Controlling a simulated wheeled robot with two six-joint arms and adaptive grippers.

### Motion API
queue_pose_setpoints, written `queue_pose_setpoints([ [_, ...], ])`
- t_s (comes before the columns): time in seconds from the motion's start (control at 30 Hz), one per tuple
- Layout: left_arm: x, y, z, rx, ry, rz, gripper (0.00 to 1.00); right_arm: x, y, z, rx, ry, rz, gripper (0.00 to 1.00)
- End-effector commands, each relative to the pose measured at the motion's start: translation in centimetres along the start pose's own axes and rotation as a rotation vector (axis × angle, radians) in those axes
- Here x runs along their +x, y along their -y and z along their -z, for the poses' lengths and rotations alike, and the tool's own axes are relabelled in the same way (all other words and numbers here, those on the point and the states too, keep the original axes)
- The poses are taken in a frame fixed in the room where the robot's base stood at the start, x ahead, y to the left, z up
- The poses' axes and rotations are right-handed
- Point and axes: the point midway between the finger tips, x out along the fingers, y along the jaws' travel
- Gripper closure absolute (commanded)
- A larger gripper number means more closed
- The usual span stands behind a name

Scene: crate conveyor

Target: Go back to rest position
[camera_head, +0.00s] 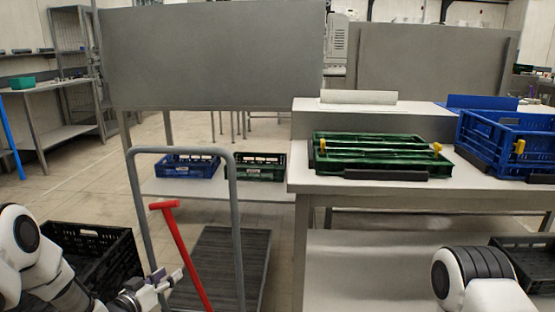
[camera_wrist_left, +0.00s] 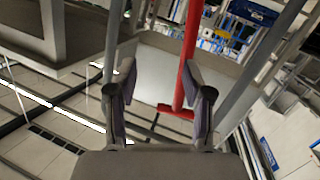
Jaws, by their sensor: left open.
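My left gripper (camera_head: 168,283) is low at the left in the head view, in front of the grey cart handle and beside the red bar. In the left wrist view its two fingers (camera_wrist_left: 160,98) stand apart with nothing held between them. The red T-shaped bar (camera_wrist_left: 187,85) shows beyond the fingers. My right arm shows at the lower right of the head view, but its gripper is out of the picture.
A cart with a grey handle (camera_head: 134,190) and dark ribbed deck (camera_head: 228,262) stands ahead. A black crate (camera_head: 128,254) is at left. A green crate (camera_head: 380,165) and a blue crate (camera_head: 500,135) rest on the workbench (camera_head: 300,180) at right. Floor shows at far left.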

Motion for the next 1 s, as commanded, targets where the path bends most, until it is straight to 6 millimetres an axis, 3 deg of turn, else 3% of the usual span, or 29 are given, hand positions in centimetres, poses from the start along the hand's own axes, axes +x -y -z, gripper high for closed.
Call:
queue_pose_setpoints([
  [0.03, -0.6, -2.1, -4.4, -0.029, 0.098, -0.001, 0.49, 0.0, 0.0, 0.0, 0.0, 0.0, 0.0, 0.6],
  [0.13, -3.5, -5.4, -12.5, -0.081, 0.306, 0.04, 0.49, 0.0, 0.0, 0.0, 0.0, 0.0, 0.0, 0.6],
  [0.2, -6.6, -7.4, -17.7, -0.105, 0.461, 0.082, 0.49, 0.0, 0.0, 0.0, 0.0, 0.0, 0.0, 0.6],
  [0.3, -12.2, -9.7, -23.7, -0.122, 0.679, 0.15, 0.49, 0.0, 0.0, 0.0, 0.0, 0.0, 0.0, 0.6],
  [0.4, -17.9, -11.3, -27.5, -0.123, 0.866, 0.217, 0.49, 0.0, 0.0, 0.0, 0.0, 0.0, 0.0, 0.6],
  [0.47, -21.2, -12.0, -28.9, -0.121, 0.966, 0.255, 0.49, 0.0, 0.0, 0.0, 0.0, 0.0, 0.0, 0.6],
  [0.57, -26.3, -12.8, -30.3, -0.114, 1.117, 0.32, 0.49, 0.0, 0.0, 0.0, 0.0, 0.0, 0.0, 0.6],
  [0.73, -34.6, -13.2, -30.6, -0.107, 1.368, 0.449, 0.49, 0.0, 0.0, 0.0, 0.0, 0.0, 0.0, 0.6],
  [0.8, -34.7, -14.2, -26.9, -0.095, 1.361, 0.43, 0.49, -3.9, 0.0, -0.1, 0.0, 0.002, 0.0, 0.6],
  [1.0, -35.6, -15.8, -20.6, -0.096, 1.357, 0.43, 0.49, -10.5, 0.1, 0.0, 0.0, 0.0, 0.0, 0.6],
])
